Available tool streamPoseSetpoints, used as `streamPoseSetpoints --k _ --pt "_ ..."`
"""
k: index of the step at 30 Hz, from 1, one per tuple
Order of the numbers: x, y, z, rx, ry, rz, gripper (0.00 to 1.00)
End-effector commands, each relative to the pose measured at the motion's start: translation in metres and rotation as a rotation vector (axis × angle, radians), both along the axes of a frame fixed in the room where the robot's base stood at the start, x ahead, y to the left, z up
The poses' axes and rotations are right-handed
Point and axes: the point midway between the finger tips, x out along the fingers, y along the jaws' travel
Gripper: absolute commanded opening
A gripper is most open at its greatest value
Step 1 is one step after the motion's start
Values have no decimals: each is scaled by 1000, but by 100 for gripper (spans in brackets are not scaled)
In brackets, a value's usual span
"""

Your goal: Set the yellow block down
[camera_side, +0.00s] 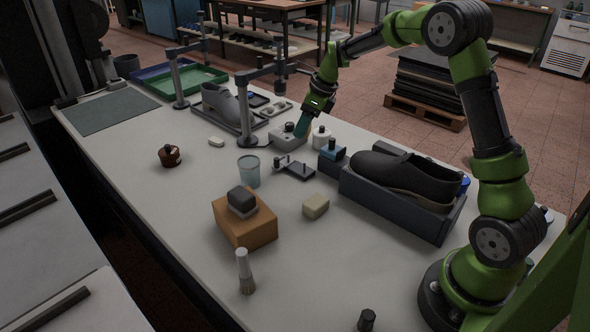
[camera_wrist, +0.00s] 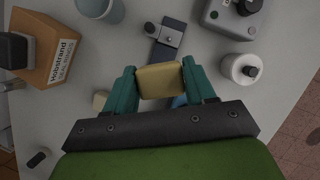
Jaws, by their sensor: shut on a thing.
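The yellow block (camera_wrist: 160,80) is held between the teal fingers of my gripper (camera_wrist: 161,84) in the wrist view. My gripper is shut on its two ends. In the side view my gripper (camera_side: 302,128) hangs over the far middle of the table, by the grey box with a knob; the held block is mostly hidden there behind the fingers. From the wrist the block appears above the table, with a small dark metal fixture (camera_wrist: 166,42) beyond it and a bit of blue behind it. I cannot tell its exact height.
A cream block (camera_side: 316,206) lies on the white table (camera_side: 180,221). The table's left front is clear.

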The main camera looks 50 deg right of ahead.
Motion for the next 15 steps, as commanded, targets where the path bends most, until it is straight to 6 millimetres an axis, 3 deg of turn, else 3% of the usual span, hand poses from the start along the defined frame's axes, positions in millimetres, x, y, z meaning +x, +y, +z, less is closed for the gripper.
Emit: streamPoseSetpoints --k 1,3,8,12,15 --pt "-6 31 1 2 0 87 25" --pt "-16 68 0 2 0 207 25" --pt "-53 148 -4 1 1 508 25" --pt "-100 209 -9 1 1 804 25" --pt "-141 244 -15 1 3 1031 25"
